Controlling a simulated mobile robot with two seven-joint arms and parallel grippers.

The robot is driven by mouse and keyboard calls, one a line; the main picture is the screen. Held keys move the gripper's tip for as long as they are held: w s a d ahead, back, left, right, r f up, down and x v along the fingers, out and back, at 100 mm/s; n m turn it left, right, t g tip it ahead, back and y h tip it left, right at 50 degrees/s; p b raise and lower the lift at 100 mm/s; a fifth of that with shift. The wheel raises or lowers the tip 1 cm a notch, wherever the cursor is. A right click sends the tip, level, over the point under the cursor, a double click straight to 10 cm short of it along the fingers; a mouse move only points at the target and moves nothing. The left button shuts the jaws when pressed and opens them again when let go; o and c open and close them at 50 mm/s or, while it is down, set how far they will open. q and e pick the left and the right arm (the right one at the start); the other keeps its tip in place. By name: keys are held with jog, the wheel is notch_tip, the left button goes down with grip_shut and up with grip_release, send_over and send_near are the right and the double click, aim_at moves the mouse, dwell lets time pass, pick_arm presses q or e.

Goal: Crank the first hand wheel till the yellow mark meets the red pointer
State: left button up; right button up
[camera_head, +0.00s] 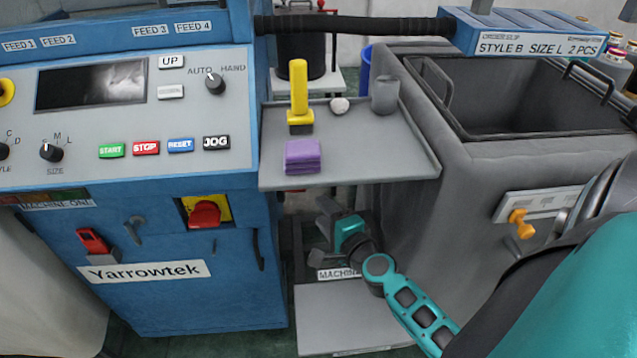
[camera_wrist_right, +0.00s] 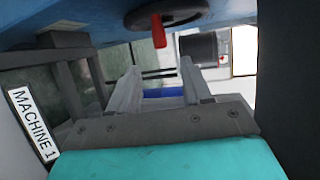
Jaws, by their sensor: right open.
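A dark round hand wheel (camera_wrist_right: 178,14) shows at the top of the right wrist view, under a blue panel. A red peg (camera_wrist_right: 158,31) sticks down from it; I cannot tell whether it is a crank grip or the pointer. No yellow mark shows on the visible part of the wheel. My right gripper (camera_wrist_right: 158,70) is open and empty, its fingers pointing toward the space just below the wheel, apart from the peg. In the head view the right gripper (camera_head: 320,232) is low, beneath the grey shelf, and the wheel is hidden. My left gripper is out of view.
The blue Yarrowtek machine (camera_head: 200,295) stands left, a grey bin (camera_head: 440,190) right. A MACHINE 1 label (camera_wrist_right: 33,123) is beside the gripper.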

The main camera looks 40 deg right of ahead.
pick_arm(q)
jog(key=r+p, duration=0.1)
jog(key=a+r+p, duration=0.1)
jog(key=p, duration=0.1)
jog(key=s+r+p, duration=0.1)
jog(key=p, duration=0.1)
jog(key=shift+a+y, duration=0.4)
pick_arm(e)
jog(key=s+a+n+g+y, duration=0.2)
jog(key=s+a+n, duration=0.4)
jog(key=n, duration=0.5)
jog(key=s+a+f+n+g+y, duration=0.1)
jog(key=s+a+n+g+y, duration=0.1)
jog(key=s+a+n, duration=0.4)
jog(key=a+n+g, duration=0.1)
jog(key=a+n, duration=0.2)
jog(key=n, duration=0.3)
jog(key=shift+s+a+y, duration=0.2)
jog(key=shift+s+y, duration=0.1)
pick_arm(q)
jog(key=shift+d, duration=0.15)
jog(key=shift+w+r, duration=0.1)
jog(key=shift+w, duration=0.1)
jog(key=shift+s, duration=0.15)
pick_arm(e)
jog(key=shift+f, duration=0.1)
jog(key=shift+c, duration=0.3)
